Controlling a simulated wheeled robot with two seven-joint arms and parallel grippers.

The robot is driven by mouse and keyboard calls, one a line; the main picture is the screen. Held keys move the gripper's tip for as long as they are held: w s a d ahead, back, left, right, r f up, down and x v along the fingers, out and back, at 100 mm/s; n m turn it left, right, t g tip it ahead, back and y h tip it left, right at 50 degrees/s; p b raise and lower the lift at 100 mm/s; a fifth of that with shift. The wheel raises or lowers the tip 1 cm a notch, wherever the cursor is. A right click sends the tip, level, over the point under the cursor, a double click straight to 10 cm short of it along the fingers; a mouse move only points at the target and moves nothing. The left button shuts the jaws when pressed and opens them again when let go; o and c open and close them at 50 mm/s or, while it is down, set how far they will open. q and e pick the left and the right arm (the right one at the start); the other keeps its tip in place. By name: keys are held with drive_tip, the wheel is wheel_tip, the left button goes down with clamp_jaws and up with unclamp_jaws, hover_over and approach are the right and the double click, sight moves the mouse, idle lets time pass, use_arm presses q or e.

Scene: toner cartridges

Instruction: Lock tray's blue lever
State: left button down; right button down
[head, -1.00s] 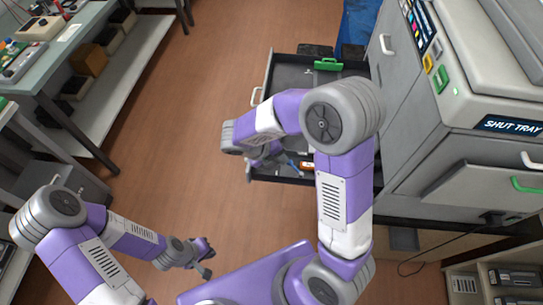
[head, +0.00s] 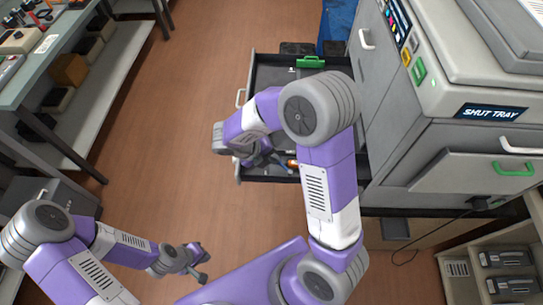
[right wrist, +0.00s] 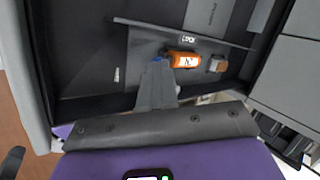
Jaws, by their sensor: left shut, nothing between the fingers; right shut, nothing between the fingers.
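The dark pulled-out tray (head: 262,85) stands open beside the printer. My right gripper (right wrist: 157,72) is shut and empty, reaching down inside the tray near its front. In the right wrist view a small blue piece, apparently the blue lever (right wrist: 157,60), shows right at the fingertips; most of it is hidden, so I cannot tell its angle or whether they touch. A "LOCK" label (right wrist: 188,40) is just beyond it. An orange part (right wrist: 185,60) lies to its right. In the head view my arm covers much of the tray. My left gripper (head: 205,265) is shut and empty, well away from the tray.
The printer (head: 450,90) rises right of the tray, its display (head: 490,112) reading "SHUT TRAY". A green handle (head: 310,62) sits at the tray's far end. A workbench (head: 40,60) stands at the left. The floor (head: 180,120) between is clear.

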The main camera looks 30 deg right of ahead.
drive_tip(key=shift+w+d+r+m+g+p, duration=0.15)
drive_tip(key=shift+d+m+g+p, duration=0.25)
drive_tip(key=shift+m+p, duration=0.55)
drive_tip(key=d+m+g+p, duration=0.1)
drive_tip(key=p, duration=0.1)
drive_tip(key=m+p, duration=0.1)
drive_tip(key=p, duration=0.2)
drive_tip(key=shift+w+d+r+m+g+y, duration=0.1)
drive_tip(key=shift+w+d+m+g+y, duration=0.15)
drive_tip(key=shift+d+g+y, duration=0.15)
drive_tip(key=shift+d+m+g+y+p, duration=0.4)
drive_tip(key=shift+d+m+g+p, duration=0.15)
drive_tip(key=shift+m+p, duration=0.55)
drive_tip(key=shift+d+m, duration=0.2)
drive_tip(key=shift+m, duration=0.2)
drive_tip(key=shift+f, duration=0.25)
drive_tip(key=shift+a, duration=0.1)
drive_tip(key=shift+s+a, duration=0.4)
drive_tip(key=shift+a, duration=0.25)
